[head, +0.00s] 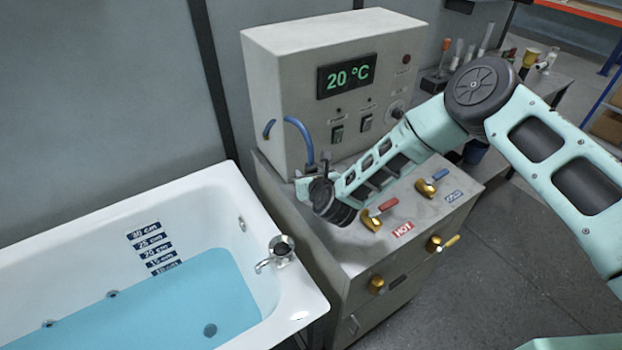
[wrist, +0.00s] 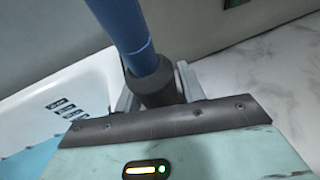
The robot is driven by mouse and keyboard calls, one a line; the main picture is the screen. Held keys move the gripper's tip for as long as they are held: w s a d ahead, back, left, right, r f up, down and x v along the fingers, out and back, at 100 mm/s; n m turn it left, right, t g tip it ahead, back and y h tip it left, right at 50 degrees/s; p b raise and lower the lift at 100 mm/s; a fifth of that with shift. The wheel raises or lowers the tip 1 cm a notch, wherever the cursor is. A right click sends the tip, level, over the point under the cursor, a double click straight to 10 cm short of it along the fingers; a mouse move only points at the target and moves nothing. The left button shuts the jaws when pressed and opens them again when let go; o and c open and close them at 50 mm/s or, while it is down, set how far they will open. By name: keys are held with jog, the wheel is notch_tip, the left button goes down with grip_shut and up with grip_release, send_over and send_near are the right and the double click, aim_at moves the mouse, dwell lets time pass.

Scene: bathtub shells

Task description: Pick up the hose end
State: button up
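The blue hose (head: 303,136) arcs out of the side of the white box and runs down to my gripper (head: 308,182) above the counter's left part. In the wrist view the hose (wrist: 131,35) ends in a dark grey collar (wrist: 158,87), the hose end. My gripper's two pale fingers (wrist: 156,92) lie against both sides of this collar, shut on it. The lowest tip of the hose end is hidden behind the gripper's dark edge. In the head view my wrist covers much of the grip.
The white box (head: 280,80) shows 20 °C. The counter (head: 415,225) carries a red-handled valve (head: 379,214) and a blue-handled valve (head: 430,184), right of my gripper. The bathtub (head: 283,255), with blue water (head: 180,310) and a tap (head: 276,253), stands at left.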

jog(key=c, duration=0.7)
jog(key=shift+o, duration=0.2)
